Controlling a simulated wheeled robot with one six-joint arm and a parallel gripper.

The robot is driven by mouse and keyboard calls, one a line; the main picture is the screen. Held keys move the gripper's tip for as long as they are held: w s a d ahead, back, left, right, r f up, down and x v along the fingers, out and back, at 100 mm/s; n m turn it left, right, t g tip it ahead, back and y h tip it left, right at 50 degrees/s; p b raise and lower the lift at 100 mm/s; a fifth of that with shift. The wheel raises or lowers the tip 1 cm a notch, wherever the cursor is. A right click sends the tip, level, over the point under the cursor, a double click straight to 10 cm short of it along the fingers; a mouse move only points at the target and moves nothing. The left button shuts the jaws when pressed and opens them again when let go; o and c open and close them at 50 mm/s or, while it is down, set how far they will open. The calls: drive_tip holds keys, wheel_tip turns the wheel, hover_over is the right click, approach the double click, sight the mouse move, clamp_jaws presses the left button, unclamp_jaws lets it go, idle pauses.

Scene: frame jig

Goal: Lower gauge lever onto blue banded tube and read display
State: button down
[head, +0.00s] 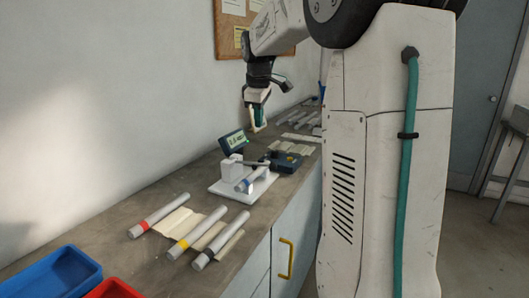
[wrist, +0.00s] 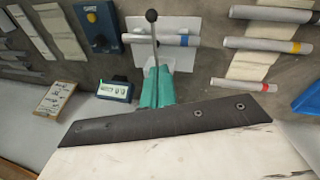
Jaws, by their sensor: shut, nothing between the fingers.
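The gauge stand (head: 228,190) has a white base on the bench. The blue banded tube (head: 245,184) lies across it; its blue band (wrist: 184,40) shows in the wrist view. The gauge lever (wrist: 153,38), a thin rod with a black knob, crosses over the tube; I cannot tell whether it touches. The display (head: 234,142) stands behind the stand and is also in the wrist view (wrist: 115,90); its digits are too small to read surely. My gripper (head: 258,128) is shut and empty, above and behind the stand. Its teal fingers (wrist: 157,75) hide the lever's near end.
Red (head: 158,215), yellow (head: 196,235) and black (head: 221,240) banded tubes lie at the front of the bench. Blue (head: 52,274) and red (head: 113,289) trays are at the near end. A wall is behind.

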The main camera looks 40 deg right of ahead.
drive_tip(key=s+d+x, duration=0.2)
drive_tip(key=x, duration=1.1)
